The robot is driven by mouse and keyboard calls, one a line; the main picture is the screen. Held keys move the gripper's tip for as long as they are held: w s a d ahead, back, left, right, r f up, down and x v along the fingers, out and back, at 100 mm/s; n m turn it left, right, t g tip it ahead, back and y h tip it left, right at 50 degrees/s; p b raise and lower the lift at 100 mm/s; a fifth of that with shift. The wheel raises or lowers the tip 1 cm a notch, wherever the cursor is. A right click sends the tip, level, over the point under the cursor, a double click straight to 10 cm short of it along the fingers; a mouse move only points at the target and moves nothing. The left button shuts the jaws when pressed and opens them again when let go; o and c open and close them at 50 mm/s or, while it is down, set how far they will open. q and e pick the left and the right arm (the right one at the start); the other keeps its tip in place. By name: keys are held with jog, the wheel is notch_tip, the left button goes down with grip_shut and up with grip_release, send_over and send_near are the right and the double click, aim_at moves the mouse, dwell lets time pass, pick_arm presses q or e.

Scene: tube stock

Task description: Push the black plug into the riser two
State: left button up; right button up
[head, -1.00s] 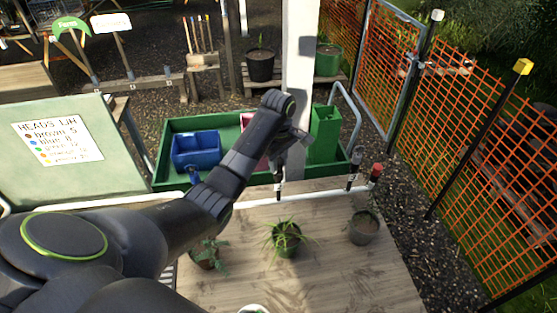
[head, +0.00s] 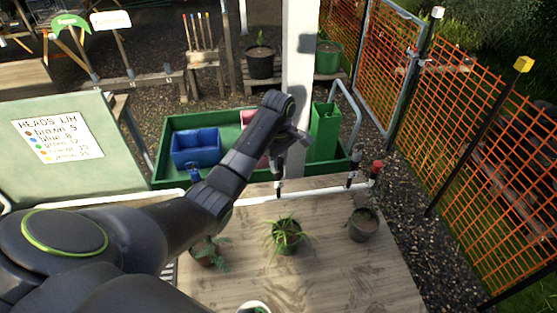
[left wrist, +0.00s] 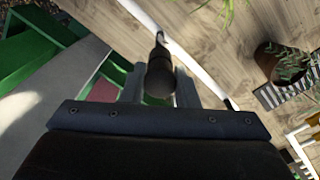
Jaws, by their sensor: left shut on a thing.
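A white pipe (head: 322,194) runs along the far edge of the wooden bench, with short upright risers. My left gripper (head: 279,160) is above the pipe's nearest riser (head: 279,189), left of the other two. It is shut on the black plug (left wrist: 160,76), which also shows in the head view as a dark piece below the fingers. In the left wrist view the plug is between the fingers, its narrow end over the white pipe (left wrist: 190,62). I cannot tell whether it is seated in the riser. My right gripper is not in view.
Potted plants (head: 286,236) stand on the bench, including a pot (head: 363,225) at right. A white post (head: 299,70) and a green tray with a blue bin (head: 195,148) are behind.

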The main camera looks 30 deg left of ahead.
pick_arm(q)
jog(key=shift+f, duration=0.15)
jog(key=o, duration=0.9)
jog(key=shift+o, duration=0.6)
